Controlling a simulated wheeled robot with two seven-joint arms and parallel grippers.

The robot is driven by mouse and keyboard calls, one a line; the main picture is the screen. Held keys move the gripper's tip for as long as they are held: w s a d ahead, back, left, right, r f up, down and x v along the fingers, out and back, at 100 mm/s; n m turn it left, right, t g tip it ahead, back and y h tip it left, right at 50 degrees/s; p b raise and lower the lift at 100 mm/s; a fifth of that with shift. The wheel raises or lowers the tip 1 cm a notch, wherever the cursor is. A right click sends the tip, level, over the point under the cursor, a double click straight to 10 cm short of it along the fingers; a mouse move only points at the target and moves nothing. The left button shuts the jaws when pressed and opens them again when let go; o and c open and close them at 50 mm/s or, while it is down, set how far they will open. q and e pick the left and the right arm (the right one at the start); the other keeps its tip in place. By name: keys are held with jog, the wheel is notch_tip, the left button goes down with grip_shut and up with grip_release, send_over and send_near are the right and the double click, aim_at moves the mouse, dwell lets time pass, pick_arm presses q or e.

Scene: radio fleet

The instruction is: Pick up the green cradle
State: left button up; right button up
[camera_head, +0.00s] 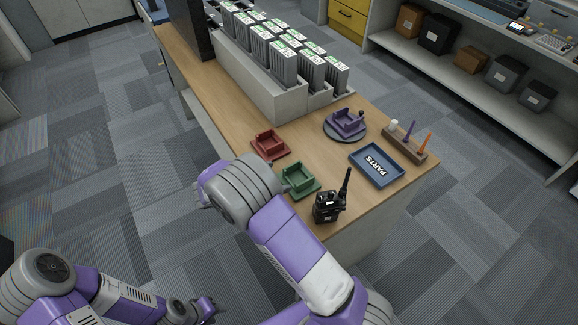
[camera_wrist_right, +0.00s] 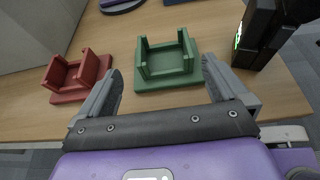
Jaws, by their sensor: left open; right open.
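The green cradle (camera_head: 299,181) sits on the wooden table near its front edge, left of the black radio (camera_head: 328,207). In the right wrist view the green cradle (camera_wrist_right: 167,70) lies ahead, between the spread fingers of my right gripper (camera_wrist_right: 162,68). That gripper is open and empty, with one finger on either side of the cradle's picture; whether they touch it is unclear. In the head view my right wrist covers part of the cradle's near left side. My left gripper (camera_head: 206,309) is open and empty, low over the floor, away from the table.
A red cradle (camera_head: 270,144) lies left of the green one, close to a finger in the wrist view. A purple cradle (camera_head: 346,122) sits on a round dark disc. A blue PARTS tray (camera_head: 376,165), a tool holder (camera_head: 404,144) and a rack of grey units (camera_head: 273,90) stand behind.

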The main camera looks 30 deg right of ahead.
aim_at(302, 177)
jog(key=x, duration=0.3)
jog(key=b+x, duration=0.1)
jog(key=x, duration=0.1)
jog(key=shift+s+d, duration=0.1)
jog(key=shift+s, duration=0.25)
jog(key=b+x, duration=0.1)
jog(key=x, duration=0.5)
jog(key=shift+w+d+f, duration=0.15)
jog(key=shift+d+f, duration=0.05)
jog(key=shift+c, duration=0.5)
jog(key=c, duration=1.4)
jog(key=shift+r, duration=0.15)
jog(key=shift+c, duration=0.9)
